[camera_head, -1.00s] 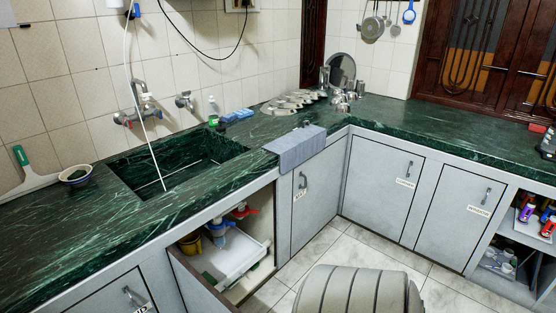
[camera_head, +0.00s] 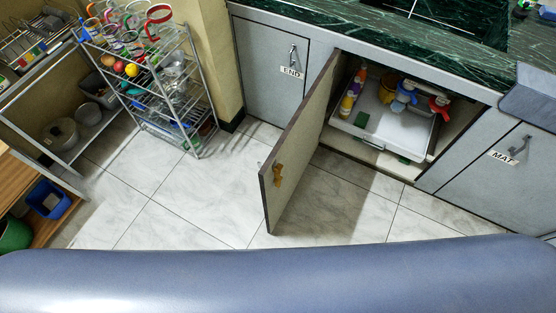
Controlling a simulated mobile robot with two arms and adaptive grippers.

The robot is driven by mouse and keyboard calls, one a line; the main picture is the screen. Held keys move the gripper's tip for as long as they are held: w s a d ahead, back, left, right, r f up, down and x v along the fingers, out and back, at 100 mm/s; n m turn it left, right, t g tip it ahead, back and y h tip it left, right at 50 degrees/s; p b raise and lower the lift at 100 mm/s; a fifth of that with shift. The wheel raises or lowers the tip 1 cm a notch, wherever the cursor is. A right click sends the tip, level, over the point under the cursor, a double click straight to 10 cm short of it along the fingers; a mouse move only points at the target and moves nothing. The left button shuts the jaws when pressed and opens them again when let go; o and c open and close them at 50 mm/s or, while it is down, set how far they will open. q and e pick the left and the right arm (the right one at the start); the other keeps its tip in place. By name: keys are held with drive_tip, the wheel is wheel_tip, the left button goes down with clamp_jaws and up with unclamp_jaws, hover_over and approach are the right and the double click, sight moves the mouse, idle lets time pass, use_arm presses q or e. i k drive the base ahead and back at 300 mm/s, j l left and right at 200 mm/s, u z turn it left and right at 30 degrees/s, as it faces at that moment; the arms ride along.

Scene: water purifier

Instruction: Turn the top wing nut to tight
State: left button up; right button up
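No wing nut can be made out for certain. A small brass-orange fitting (camera_head: 277,174) sits on the inner face of the open cabinet door (camera_head: 298,150); its exact shape is too small to tell. Inside the open cabinet, a white tray (camera_head: 372,149) holds an orange-and-yellow bottle (camera_head: 352,92). A yellow container (camera_head: 387,89), a blue-topped clear fitting (camera_head: 404,95) and a red-handled fitting (camera_head: 439,107) are at its back and right. Neither of my grippers is in view.
A wire rack (camera_head: 170,85) with cups stands at left, near shelves with a blue bin (camera_head: 48,199). The tiled floor (camera_head: 195,200) before the cabinet is clear. A large smooth blue-grey rounded shape (camera_head: 280,280) fills the bottom. The green countertop (camera_head: 330,12) runs above.

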sight(277, 169)
drive_tip(key=k+l, duration=0.1)
drive_tip(key=l, duration=0.35)
drive_tip(key=k+l+z, duration=0.1)
drive_tip(key=l, duration=0.35)
drive_tip(key=k+l, duration=0.15)
drive_tip(key=l, duration=0.3)
drive_tip(key=k+l, duration=0.1)
drive_tip(key=l, duration=0.35)
drive_tip(key=k+l+z, duration=0.1)
drive_tip(key=l, duration=0.35)
